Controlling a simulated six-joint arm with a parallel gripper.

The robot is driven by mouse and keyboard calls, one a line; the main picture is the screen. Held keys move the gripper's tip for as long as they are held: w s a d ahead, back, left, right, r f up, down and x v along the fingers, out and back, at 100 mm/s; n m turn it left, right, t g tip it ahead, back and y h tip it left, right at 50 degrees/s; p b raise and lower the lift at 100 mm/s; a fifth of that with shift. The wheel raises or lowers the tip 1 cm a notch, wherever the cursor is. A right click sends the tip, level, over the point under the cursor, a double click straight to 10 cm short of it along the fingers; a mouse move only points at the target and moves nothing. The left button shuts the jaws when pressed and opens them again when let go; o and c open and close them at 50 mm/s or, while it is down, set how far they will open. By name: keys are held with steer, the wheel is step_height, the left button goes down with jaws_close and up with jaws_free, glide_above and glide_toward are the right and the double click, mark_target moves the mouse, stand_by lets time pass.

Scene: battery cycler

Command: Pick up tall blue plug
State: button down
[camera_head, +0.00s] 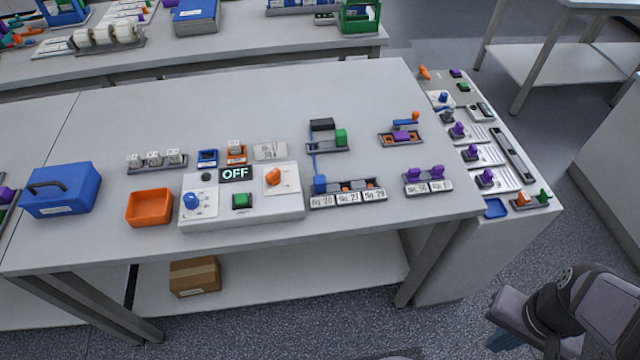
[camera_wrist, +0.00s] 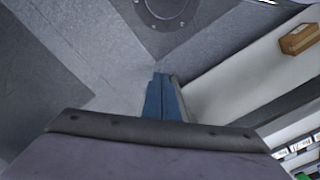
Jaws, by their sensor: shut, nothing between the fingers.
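A blue block that looks like the tall blue plug (camera_head: 319,184) stands upright at the left end of a dark slotted holder (camera_head: 346,187) on the main table. White number labels run along the holder's front. A thin blue line runs up from the block to a rack behind it. My gripper (camera_head: 503,342) is at the lower right, off the table and far from the plug. Its blue fingers (camera_wrist: 160,95) are together and empty in the wrist view. The wrist view does not show the plug.
The white cycler box (camera_head: 243,215) with its OFF display stands left of the holder. An orange bin (camera_head: 150,208) and blue case (camera_head: 60,190) are further left. Two purple plugs (camera_head: 425,172) sit in a labelled holder to the right. A side table (camera_head: 530,225) holds several more parts.

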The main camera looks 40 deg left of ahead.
steer(key=c, duration=1.3)
jaws_free()
steer(key=w+a+r+n+h+p, duration=0.15)
steer(key=w+a+r+n, duration=0.35)
steer(key=w+a+n, duration=0.55)
steer(key=w+a+r+n+t+p, duration=0.15)
steer(key=w+a+n, duration=0.35)
steer(key=w+a, duration=0.5)
steer(key=n+t+h+p, duration=0.2)
steer(key=n+t+p, duration=0.15)
steer(key=n, duration=1.05)
glide_toward(318, 180)
steer(key=b+x, duration=0.1)
steer(key=x, duration=0.2)
steer(key=shift+x, duration=1.15)
steer(key=shift+d, duration=0.1)
